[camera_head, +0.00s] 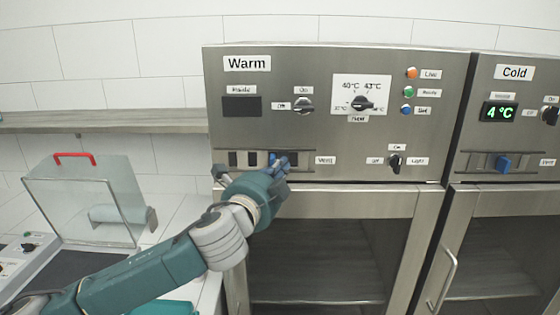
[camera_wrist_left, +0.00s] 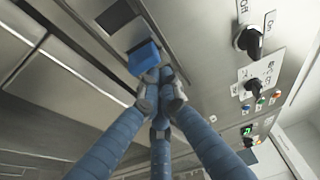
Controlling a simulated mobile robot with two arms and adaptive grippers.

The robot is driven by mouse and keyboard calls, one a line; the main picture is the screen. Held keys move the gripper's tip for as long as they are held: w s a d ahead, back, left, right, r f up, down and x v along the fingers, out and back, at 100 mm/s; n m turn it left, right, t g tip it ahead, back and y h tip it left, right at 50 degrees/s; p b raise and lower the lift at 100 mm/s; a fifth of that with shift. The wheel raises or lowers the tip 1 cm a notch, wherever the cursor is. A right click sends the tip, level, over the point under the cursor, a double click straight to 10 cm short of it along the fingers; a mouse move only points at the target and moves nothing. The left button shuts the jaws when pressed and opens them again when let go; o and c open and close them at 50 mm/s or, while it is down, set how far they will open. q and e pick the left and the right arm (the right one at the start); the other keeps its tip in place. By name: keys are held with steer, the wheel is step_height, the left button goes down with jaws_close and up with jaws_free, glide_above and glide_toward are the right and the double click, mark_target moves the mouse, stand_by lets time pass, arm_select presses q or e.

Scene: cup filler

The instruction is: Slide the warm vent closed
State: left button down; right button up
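The Warm panel (camera_head: 310,130) has a vent slider near its lower edge, beside the label Vent. Its blue knob (camera_head: 272,158) is at the right part of the vent strip, partly hidden by my left gripper (camera_head: 281,166). Dark vent slots (camera_head: 233,159) show left of the knob. In the left wrist view, the blue knob (camera_wrist_left: 143,57) is just beyond my left fingertips (camera_wrist_left: 160,88). The fingers are together, right at the knob's edge; nothing shows between them. I cannot tell whether they touch the knob. My right gripper is not in view.
The warm cabinet's glass door (camera_head: 320,250) is below the panel. A Light knob (camera_head: 394,162) is right of the vent. The cold vent knob (camera_head: 503,163) is farther right. A clear box with a red handle (camera_head: 75,156) stands at the left, beyond my left arm.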

arm_select(q)
steer(key=shift+d+f, duration=0.15)
steer(key=a, duration=0.3)
steer(key=shift+a, duration=0.15)
steer(key=shift+w, duration=0.1)
stand_by(0.4)
